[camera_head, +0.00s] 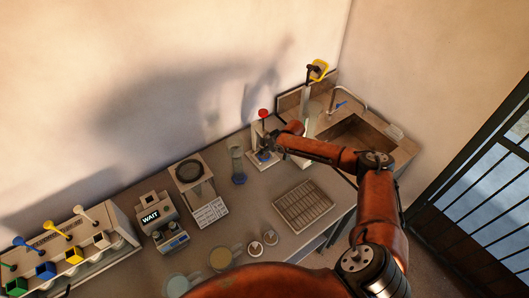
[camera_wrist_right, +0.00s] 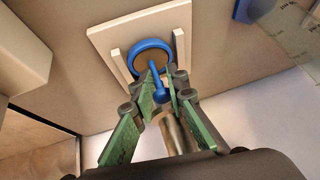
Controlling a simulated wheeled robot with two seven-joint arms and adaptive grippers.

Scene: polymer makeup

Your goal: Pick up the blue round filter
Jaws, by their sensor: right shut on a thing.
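The blue round filter (camera_wrist_right: 134,56) is a blue ring with a brown face and a short blue handle, seen in the right wrist view. It is at a pale stand plate, between two short pale bars. My right gripper (camera_wrist_right: 162,82) is shut on its handle, with the green-padded fingers on either side. In the head view the right gripper (camera_head: 271,143) is at the stand with the red knob, and a bit of the blue filter (camera_head: 263,156) shows below it. Whether the filter touches the plate cannot be told. My left gripper is not in view.
A glass flask with a blue base (camera_head: 239,179) stands just left of the stand. A sink (camera_head: 354,137) and tap are to the right. A slatted tray (camera_head: 303,205) lies in front. A balance (camera_head: 190,172), a WAIT device (camera_head: 151,214) and beakers are further left.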

